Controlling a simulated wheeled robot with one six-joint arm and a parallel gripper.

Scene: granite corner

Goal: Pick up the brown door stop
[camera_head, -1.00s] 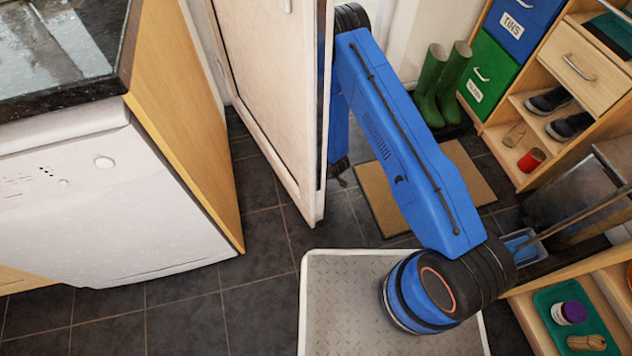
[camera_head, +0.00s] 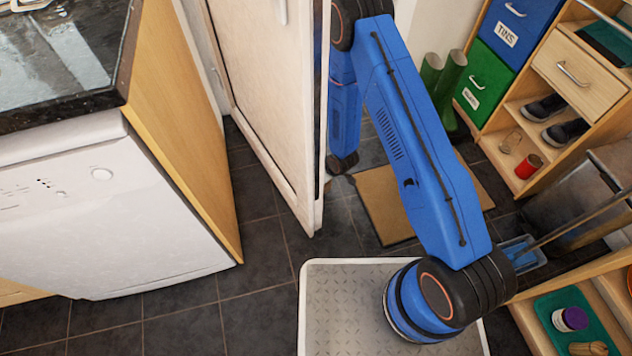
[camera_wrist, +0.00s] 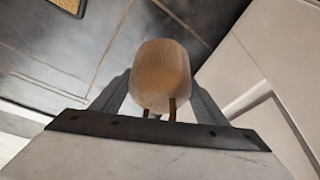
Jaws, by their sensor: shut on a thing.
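The brown door stop (camera_wrist: 161,72) is in the wrist view, a light brown, rounded block seen from close up. My gripper (camera_wrist: 160,92) is shut on it, with one grey finger on each side. Two thin brown strips show below the block, between the fingers.
A pale door (camera_head: 270,110) stands left of my arm, with a white dishwasher (camera_head: 100,215) further left. A grey ribbed tray (camera_head: 340,300) lies below, and a tan mat (camera_head: 380,205) behind. Shelves (camera_head: 590,310) are at right. Dark floor (camera_head: 180,325) is clear between dishwasher and tray.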

